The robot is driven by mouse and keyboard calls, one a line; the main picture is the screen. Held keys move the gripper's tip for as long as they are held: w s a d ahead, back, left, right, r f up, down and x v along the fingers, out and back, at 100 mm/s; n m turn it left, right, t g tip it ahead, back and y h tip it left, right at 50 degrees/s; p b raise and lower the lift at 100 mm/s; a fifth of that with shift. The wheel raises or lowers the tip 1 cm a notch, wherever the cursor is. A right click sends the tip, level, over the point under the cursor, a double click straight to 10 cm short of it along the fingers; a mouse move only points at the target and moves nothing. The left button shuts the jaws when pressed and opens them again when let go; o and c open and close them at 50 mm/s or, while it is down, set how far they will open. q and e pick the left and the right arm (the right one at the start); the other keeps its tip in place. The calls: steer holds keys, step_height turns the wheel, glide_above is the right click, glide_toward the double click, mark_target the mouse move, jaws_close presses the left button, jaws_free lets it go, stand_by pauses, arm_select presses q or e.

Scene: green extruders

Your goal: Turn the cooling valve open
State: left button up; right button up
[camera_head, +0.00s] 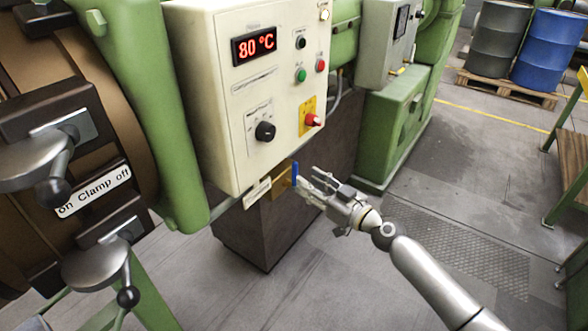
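The cooling valve has a brass-coloured body (281,184) under the lower right edge of the cream control box. Its blue handle (295,173) stands roughly upright. My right gripper (307,177) is just to the right of the handle, with its fingers pointing left towards it. The fingers look spread apart. I cannot tell whether a fingertip touches the handle. My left gripper is not in view. A white label (257,193) sits left of the valve; its text is too small to read.
The cream control box (215,90) reads 80 °C and carries a black knob (265,131) and a red switch (313,120) above the valve. A dark pedestal (270,232) stands below. Green machine parts (390,125) are behind.

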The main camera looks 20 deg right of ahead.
mark_target(297, 174)
steer(key=shift+p+x, duration=0.4)
steer(key=shift+x, duration=2.75)
jaws_close()
